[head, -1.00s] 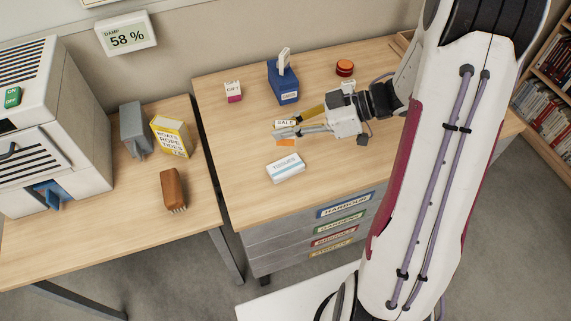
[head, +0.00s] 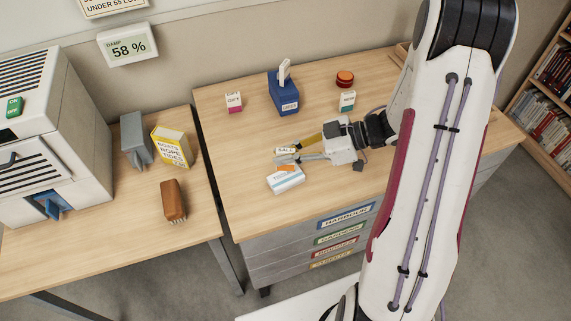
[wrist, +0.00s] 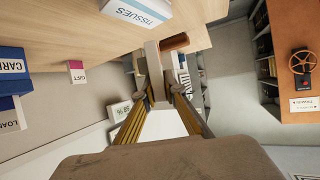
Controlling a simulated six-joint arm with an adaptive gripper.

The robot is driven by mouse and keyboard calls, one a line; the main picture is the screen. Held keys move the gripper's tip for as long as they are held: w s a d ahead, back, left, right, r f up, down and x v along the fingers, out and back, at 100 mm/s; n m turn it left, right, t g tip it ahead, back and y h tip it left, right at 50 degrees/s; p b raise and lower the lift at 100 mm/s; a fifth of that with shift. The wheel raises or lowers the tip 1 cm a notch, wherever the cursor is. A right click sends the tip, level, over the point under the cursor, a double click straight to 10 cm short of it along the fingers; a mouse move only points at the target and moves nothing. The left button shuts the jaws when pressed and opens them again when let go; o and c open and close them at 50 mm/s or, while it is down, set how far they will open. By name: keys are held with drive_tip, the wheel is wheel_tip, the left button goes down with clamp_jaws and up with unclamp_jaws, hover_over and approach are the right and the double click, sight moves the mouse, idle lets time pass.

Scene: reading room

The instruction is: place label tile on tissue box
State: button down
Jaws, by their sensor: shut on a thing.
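My gripper (head: 287,155) is shut on a label tile (head: 285,150), white with "SALE" on it. An orange part shows just below the tile. In the wrist view a pale upright strip, likely the tile (wrist: 154,72), stands between the fingers (wrist: 155,82). The tissue box (head: 287,182) is white and blue and lies on the desk. The tile is at the box's far edge in the head view, and the orange part overlaps its top. I cannot tell whether they touch. The tissue box also shows at the top of the wrist view (wrist: 138,12).
A blue card box (head: 284,95) stands at the back of the desk (head: 235,180). A pink-based "GIFT" tile (head: 233,103), a green-based tile (head: 347,101) and a red round button (head: 345,79) are nearby. A brown brush (head: 173,200) lies on the left table.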

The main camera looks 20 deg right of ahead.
sight(287, 169)
drive_tip(key=shift+f, duration=0.1)
idle(0.3)
drive_tip(key=shift+f, duration=2.05)
drive_tip(key=shift+f, duration=0.15)
drive_tip(key=c, duration=2.1)
unclamp_jaws()
drive_tip(key=shift+d+r, duration=0.15)
drive_tip(key=shift+r, duration=0.1)
drive_tip(key=v, duration=1.1)
drive_tip(key=shift+s+d, duration=0.25)
drive_tip(key=shift+d, duration=0.05)
